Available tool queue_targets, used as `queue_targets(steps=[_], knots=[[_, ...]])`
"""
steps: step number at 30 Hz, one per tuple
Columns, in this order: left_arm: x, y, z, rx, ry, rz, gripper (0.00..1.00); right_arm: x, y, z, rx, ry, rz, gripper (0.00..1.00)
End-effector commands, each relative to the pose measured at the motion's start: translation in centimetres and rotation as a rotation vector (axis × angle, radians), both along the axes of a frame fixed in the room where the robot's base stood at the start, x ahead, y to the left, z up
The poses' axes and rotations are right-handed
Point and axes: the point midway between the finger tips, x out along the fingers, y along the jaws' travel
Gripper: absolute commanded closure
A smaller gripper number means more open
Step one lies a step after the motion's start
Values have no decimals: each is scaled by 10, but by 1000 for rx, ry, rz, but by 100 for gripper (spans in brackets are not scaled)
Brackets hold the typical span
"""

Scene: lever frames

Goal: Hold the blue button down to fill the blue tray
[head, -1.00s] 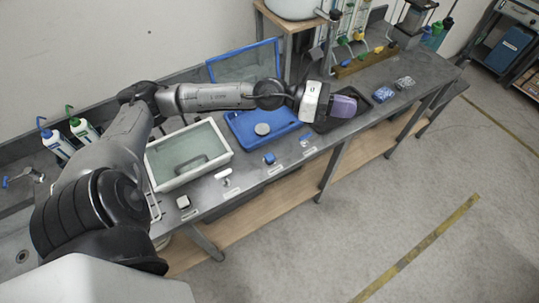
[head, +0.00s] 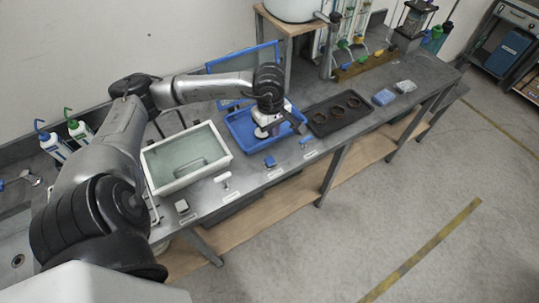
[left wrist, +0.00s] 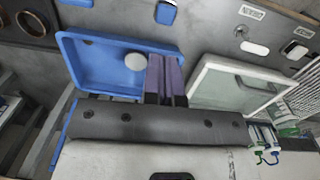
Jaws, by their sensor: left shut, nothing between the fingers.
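The blue tray (head: 236,134) lies on the grey bench with a pale round disc (head: 262,133) in it. The tray (left wrist: 80,62) and disc (left wrist: 136,62) also show in the left wrist view. The blue button (head: 270,160) stands at the bench's front edge, in front of the tray. It shows at the top of the left wrist view (left wrist: 165,13). My left gripper (head: 272,120) is over the blue tray, apart from the button. Its purple fingers (left wrist: 165,70) are together and empty in the left wrist view. My right gripper is not in view.
A white tub (head: 158,177) of greenish liquid stands left of the blue tray. A white lever (head: 223,179) and a grey button (head: 182,206) are along the front edge. A black tray (head: 318,121) with brown rings is to the right. A blue-framed panel (head: 215,66) stands behind.

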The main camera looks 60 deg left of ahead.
Motion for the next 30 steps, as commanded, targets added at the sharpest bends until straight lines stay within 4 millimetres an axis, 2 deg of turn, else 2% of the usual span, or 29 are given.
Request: queue_targets(steps=[6, 19, 23, 30], knots=[[-7, 7, -1, 44, 41, -25, 100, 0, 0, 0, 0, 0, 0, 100], [-7, 7, -5, 43, 45, -25, 100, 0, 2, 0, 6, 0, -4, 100], [-7, 7, -18, 41, 46, -24, 100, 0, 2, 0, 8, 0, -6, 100], [-7, 6, -62, 38, 46, -23, 100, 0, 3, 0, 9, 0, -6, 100]])
